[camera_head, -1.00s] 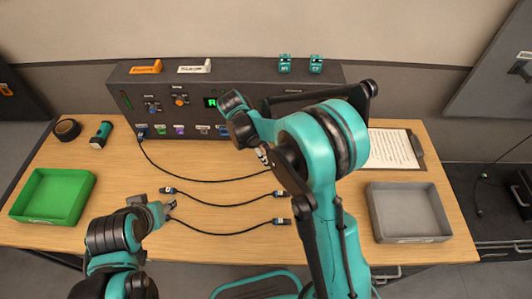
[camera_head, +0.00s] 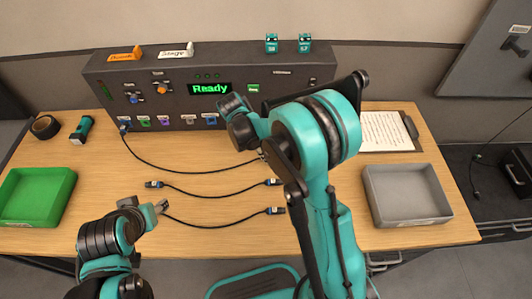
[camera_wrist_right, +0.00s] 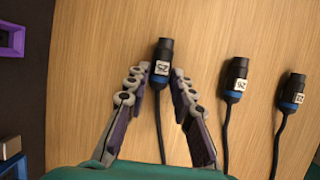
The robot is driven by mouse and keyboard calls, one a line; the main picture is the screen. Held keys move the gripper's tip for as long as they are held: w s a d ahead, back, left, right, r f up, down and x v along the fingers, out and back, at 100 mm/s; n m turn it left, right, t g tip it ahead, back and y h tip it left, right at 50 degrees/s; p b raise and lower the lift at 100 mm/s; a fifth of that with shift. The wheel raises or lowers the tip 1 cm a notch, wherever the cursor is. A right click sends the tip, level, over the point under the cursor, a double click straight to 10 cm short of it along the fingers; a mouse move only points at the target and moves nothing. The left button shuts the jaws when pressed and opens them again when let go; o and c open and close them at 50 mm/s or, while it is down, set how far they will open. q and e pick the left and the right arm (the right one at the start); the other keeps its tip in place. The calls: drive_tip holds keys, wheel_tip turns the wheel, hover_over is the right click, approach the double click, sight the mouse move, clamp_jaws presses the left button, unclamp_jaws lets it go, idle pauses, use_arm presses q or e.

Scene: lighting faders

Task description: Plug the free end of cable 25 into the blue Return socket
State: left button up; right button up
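The plug of cable 25 (camera_wrist_right: 162,62) is black with a blue band and a white label; its digits are hard to read. My right gripper (camera_wrist_right: 161,70) is open around this plug, a finger on each side with small gaps. In the head view, my right arm hides this plug; its cable (camera_head: 180,171) runs to the console's leftmost socket. The blue socket (camera_head: 209,118) is at the right of the console's socket row; its lettering is too small to read. My left gripper (camera_head: 162,207) is over the table near the lowest cable's left end; its opening is unclear.
Two more cables, the middle (camera_head: 212,196) and lowest (camera_head: 215,226), lie on the table. The console (camera_head: 290,88) shows "Ready". A green tray (camera_head: 35,218) is at left; a grey tray (camera_head: 405,220) and clipboard (camera_head: 388,131) are at right.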

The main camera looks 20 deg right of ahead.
clamp_jaws()
drive_tip(key=shift+r+p, duration=1.75)
drive_tip(key=shift+r, duration=0.8)
drive_tip(key=shift+f, duration=0.1)
